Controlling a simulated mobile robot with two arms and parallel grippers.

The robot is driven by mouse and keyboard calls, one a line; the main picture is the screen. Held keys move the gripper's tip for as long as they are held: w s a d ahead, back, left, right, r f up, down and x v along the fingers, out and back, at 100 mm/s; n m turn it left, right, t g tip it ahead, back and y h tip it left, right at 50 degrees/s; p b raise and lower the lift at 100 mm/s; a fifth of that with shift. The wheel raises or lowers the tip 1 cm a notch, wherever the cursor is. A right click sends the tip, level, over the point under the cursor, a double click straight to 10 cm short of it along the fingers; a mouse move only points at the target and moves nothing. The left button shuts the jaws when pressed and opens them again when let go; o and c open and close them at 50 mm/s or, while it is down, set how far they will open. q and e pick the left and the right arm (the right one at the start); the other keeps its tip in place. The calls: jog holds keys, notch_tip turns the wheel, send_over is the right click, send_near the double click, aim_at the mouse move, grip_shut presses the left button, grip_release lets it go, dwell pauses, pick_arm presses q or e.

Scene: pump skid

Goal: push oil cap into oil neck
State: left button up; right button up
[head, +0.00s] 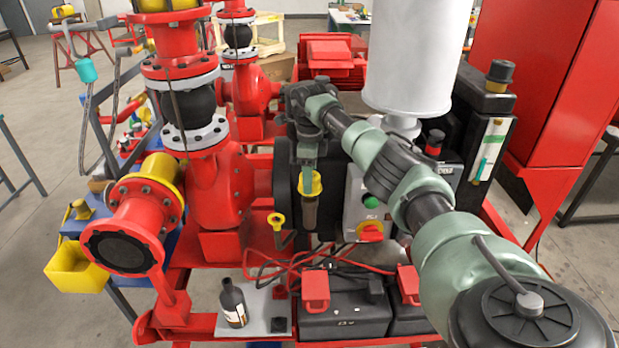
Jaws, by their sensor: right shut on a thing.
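My right arm comes in from the right, and its gripper (308,178) points down in front of the dark pump housing. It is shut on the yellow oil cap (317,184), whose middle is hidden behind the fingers. The brownish oil neck (310,216) stands directly below the cap. The cap looks in line with the neck's top, but I cannot tell whether it is seated or just above. My left gripper is not in view.
A control box (366,205) with a green button and red-yellow knob stands right. Below are a dark bottle (233,304) and black batteries (345,306) with red cables. A red flanged pipe (140,222) fills the left.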

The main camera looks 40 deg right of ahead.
dwell(0.4)
jog(key=shift+f+b, duration=0.95)
jog(key=shift+f, duration=0.8)
jog(key=o, duration=1.6)
jog(key=shift+o, duration=0.2)
